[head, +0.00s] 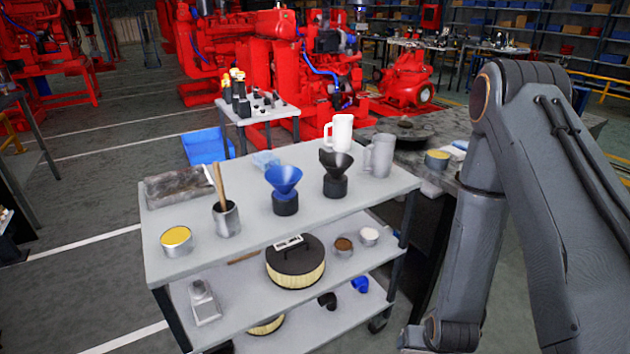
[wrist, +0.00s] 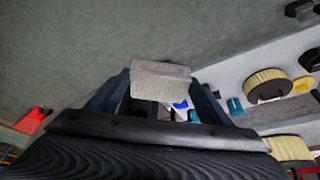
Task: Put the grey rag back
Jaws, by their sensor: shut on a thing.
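In the wrist view my gripper (wrist: 160,98) is shut on the grey rag (wrist: 161,78). The rag is a pale grey folded piece held between the two fingertips, with the floor behind it. The head view shows my arm at the right, but its gripper and the rag are out of sight there. A shallow, stained grey metal tray (head: 180,198) lies at the back left of the cart's top shelf (head: 245,248). A small light blue cloth (head: 266,158) lies near the shelf's back edge.
The top shelf also holds a blue funnel (head: 284,178), a black funnel (head: 336,165), a white jug (head: 340,132), a grey jug (head: 379,157), a brush pot (head: 226,217) and a yellow tin (head: 177,240). A round filter (head: 295,264) sits below.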

